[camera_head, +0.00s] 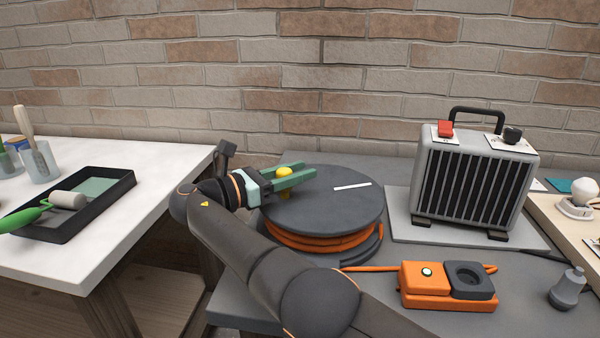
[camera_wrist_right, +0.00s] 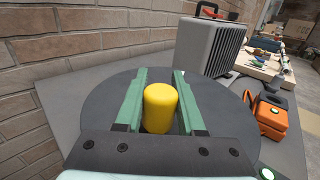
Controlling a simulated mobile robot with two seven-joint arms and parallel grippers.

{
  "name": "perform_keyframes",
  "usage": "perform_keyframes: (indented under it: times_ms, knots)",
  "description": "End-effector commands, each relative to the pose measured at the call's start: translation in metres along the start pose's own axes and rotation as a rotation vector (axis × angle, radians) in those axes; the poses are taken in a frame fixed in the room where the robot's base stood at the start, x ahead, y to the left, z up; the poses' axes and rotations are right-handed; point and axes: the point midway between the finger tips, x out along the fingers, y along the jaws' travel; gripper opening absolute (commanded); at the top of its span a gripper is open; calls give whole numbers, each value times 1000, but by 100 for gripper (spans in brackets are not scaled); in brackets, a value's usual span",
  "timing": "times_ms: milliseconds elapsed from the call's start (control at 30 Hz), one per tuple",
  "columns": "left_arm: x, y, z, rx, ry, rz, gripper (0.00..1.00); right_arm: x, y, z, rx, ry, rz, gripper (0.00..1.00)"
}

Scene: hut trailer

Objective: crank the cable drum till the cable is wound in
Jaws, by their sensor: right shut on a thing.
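The cable drum (camera_head: 325,205) lies flat on the grey table, with a dark round top and a white line on it. Orange cable (camera_head: 320,244) is wound around its lower part. A yellow crank knob (camera_head: 285,172) stands near the left edge of the drum's top. My right gripper (camera_head: 290,177) reaches in over the drum with green fingers either side of the knob. In the right wrist view the knob (camera_wrist_right: 160,108) sits between the two fingers (camera_wrist_right: 160,100), which are shut on it. My left gripper is not in view.
An orange and black socket block (camera_head: 447,286) sits right of the drum, with cable between them. A grey heater (camera_head: 475,177) stands behind it on a light slab. A grey plug-like piece (camera_head: 567,288) is at right. A white table with a paint tray (camera_head: 112,204) is at left.

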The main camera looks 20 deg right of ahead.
Motion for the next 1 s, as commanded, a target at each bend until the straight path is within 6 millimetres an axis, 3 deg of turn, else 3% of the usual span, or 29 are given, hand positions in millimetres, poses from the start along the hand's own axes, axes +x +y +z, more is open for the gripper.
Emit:
perform_keyframes:
  times_ms: [267, 300, 567, 1000]
  knots:
    - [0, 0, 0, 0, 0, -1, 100, 1, 0, -1, 0, 2, -2, 0]
    - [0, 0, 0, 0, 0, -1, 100, 1, 0, -1, -1, 2, -2, 39]
    - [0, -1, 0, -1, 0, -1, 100, 1, 0, -1, -1, 2, -2, 68]
    - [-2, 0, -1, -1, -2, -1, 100, 3, 0, 0, -1, 1, -1, 68]
